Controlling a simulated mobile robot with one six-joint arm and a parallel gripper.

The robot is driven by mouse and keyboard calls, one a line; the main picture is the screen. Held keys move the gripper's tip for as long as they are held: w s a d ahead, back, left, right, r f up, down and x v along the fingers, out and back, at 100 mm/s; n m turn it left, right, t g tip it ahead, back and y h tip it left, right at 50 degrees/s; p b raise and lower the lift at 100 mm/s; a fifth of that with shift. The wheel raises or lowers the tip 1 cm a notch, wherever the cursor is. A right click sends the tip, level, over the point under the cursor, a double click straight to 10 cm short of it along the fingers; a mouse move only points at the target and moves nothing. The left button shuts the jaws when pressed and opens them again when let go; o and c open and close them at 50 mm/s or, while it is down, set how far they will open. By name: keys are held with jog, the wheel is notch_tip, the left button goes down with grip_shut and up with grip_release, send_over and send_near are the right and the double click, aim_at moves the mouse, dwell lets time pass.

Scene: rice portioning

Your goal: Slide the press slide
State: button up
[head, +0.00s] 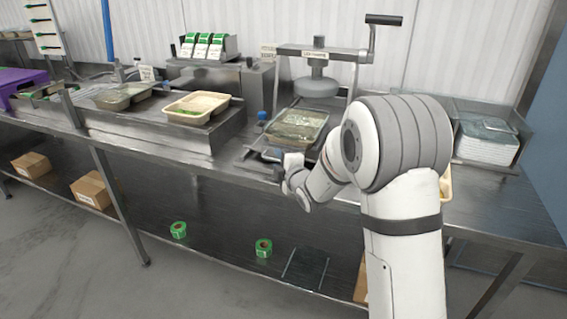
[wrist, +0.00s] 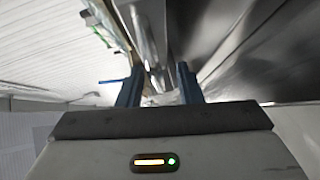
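The press slide (head: 251,160) is a metal plate at the front of the bench, under the press, with a food tray (head: 298,128) on it. The tray has a clear lid or film over greenish contents. My gripper (head: 291,163) is low at the slide's front edge, partly hidden by my own wrist. In the wrist view the two blue fingers (wrist: 159,88) stand apart. A metal bar or edge (wrist: 150,45) runs beyond them. I cannot tell whether the fingers touch the slide's handle.
The press (head: 318,84) with a round plate and crank stands behind the tray. A cream tray (head: 197,107) and a clear tray (head: 123,95) are to the left. Stacked lids (head: 487,142) stand at right. Green tape rolls (head: 263,248) lie on the lower shelf.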

jog(key=shift+s+d, duration=0.1)
jog(key=b+v, duration=0.1)
jog(key=v, duration=0.6)
jog(key=shift+s, duration=0.3)
jog(key=shift+d+r, duration=0.1)
